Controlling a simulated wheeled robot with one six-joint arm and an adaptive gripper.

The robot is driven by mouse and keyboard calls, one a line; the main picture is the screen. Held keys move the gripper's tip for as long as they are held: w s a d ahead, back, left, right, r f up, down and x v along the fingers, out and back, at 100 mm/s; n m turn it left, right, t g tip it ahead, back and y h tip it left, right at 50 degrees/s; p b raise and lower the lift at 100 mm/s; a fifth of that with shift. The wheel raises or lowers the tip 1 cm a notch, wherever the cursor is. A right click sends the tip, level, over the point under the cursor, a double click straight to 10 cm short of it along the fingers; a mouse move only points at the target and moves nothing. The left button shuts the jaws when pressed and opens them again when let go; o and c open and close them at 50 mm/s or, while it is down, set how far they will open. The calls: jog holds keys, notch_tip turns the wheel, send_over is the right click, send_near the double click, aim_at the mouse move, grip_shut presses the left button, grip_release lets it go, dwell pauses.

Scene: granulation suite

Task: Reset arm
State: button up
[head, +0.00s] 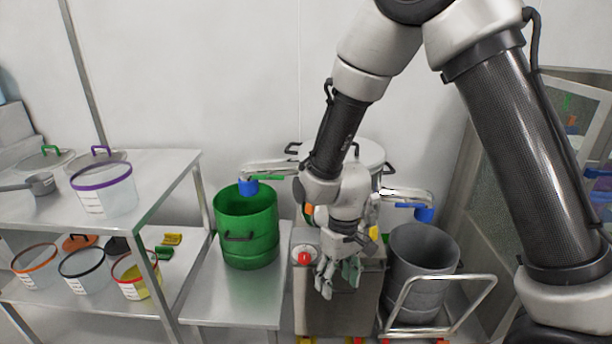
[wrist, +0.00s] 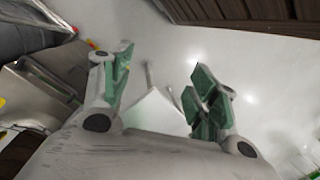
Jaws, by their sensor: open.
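My gripper (head: 338,275) hangs from my arm near the centre of the head view, its fingers pointing down. It appears in front of a grey steel cabinet-like unit (head: 325,312). In the wrist view my gripper (wrist: 165,90) shows two green-padded fingers spread well apart. It is open, with nothing held between the fingers. Part of the steel unit behind is hidden by my gripper and forearm.
A green drum (head: 247,225) stands left on a steel table. A grey drum (head: 422,262) sits right on a trolley (head: 470,295). Shelves at left hold a purple-rimmed bucket (head: 106,194) and several smaller buckets. A mesh-panelled frame (head: 470,190) stands at right.

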jog(key=s+d+r+m+t, duration=0.2)
jog(key=s+d+r, duration=0.1)
jog(key=d+r, duration=0.6)
jog(key=s+d+r+m+t, duration=0.2)
jog(key=s+d+r, duration=0.1)
jog(key=d+r, duration=0.7)
jog(key=s+d+r+m+t, duration=0.2)
jog(key=s+d+r, duration=0.2)
jog(key=d+r, duration=0.6)
jog(key=shift+r, duration=0.4)
